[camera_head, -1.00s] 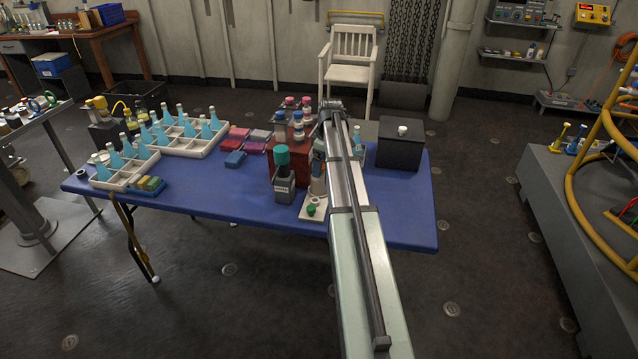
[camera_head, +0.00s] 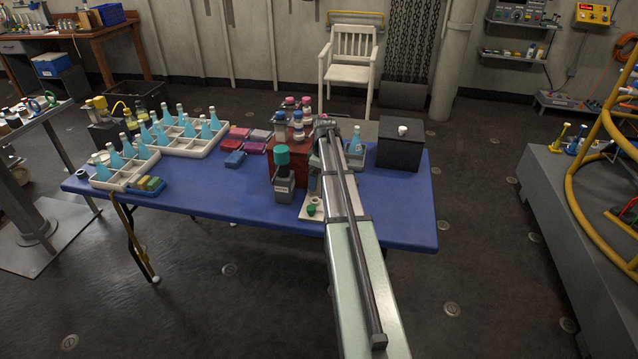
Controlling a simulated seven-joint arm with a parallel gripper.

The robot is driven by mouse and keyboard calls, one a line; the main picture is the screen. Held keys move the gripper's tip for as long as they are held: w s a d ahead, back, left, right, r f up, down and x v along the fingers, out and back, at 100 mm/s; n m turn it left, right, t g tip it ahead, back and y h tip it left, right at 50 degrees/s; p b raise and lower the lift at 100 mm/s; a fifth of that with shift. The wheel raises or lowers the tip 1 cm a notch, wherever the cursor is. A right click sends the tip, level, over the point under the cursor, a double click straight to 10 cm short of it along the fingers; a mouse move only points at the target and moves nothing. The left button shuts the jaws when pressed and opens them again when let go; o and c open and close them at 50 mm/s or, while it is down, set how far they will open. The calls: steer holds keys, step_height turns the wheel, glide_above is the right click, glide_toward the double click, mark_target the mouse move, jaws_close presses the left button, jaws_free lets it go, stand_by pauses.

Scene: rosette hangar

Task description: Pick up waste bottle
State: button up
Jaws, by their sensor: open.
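A squat grey bottle with a teal cap (camera_head: 284,178) stands upright near the front middle of the blue table. It has a pale label on its front, too small to read, and may be the waste bottle. My arm reaches from the bottom of the picture over the table, just right of this bottle, with a visible gap between them in the picture. My gripper does not show; the far part of my arm is hidden behind its own links. A light-blue flask (camera_head: 356,141) stands to the right of my arm.
A dark red block (camera_head: 283,164) with several small capped bottles stands behind the grey bottle. A white plate with a green cap (camera_head: 311,210) lies beside it. White trays of blue flasks (camera_head: 207,148) are at left, a black box (camera_head: 401,143) at right.

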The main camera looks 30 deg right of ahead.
steer(key=shift+c, duration=0.3)
steer(key=c, duration=1.1)
